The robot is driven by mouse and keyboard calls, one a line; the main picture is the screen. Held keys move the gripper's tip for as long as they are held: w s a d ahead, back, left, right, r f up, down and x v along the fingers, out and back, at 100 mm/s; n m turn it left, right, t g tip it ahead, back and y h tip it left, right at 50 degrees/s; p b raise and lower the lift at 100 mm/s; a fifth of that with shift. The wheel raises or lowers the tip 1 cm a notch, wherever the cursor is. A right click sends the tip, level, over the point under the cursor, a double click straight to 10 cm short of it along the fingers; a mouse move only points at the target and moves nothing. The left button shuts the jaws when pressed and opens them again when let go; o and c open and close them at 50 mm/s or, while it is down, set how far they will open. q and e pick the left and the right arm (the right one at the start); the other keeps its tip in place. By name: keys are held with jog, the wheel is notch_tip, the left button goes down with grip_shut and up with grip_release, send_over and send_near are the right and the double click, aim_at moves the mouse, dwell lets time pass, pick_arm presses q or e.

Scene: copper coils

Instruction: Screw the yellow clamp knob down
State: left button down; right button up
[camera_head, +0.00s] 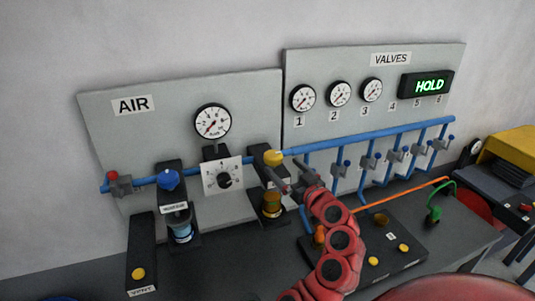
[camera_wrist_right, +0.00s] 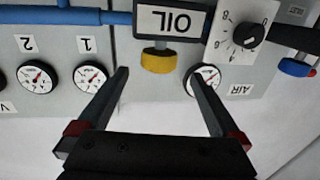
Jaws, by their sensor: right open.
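The yellow knob (camera_head: 272,158) sits on top of the oil unit at the right end of the AIR panel. In the right wrist view the yellow knob (camera_wrist_right: 158,61) shows beside the OIL label (camera_wrist_right: 170,21), which is upside down there. My right gripper (camera_head: 290,174) is open, close to the knob in the head view. In the right wrist view my right gripper (camera_wrist_right: 157,75) has its two fingers spread wide, one on each side of the knob in the picture. I cannot tell whether a finger touches it. My left gripper is out of view.
A blue knob (camera_head: 169,180) and a black dial (camera_head: 224,180) are left of the oil unit. A blue pipe (camera_head: 365,134) runs right to several valves. A black box (camera_head: 405,262) with yellow buttons lies on the bench, and a HOLD display (camera_head: 428,86) is lit green.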

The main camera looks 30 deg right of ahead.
aim_at(268, 152)
jog(key=w+p, duration=0.1)
jog(key=w, duration=0.2)
jog(key=w+p, duration=0.1)
jog(key=w, duration=0.2)
jog(key=w+d+p, duration=0.1)
jog(key=w+p, duration=0.1)
jog(key=w, duration=0.1)
jog(key=shift+w+r, duration=0.1)
jog(key=shift+w, duration=0.35)
jog(key=shift+a, duration=0.1)
jog(key=c, duration=1.3)
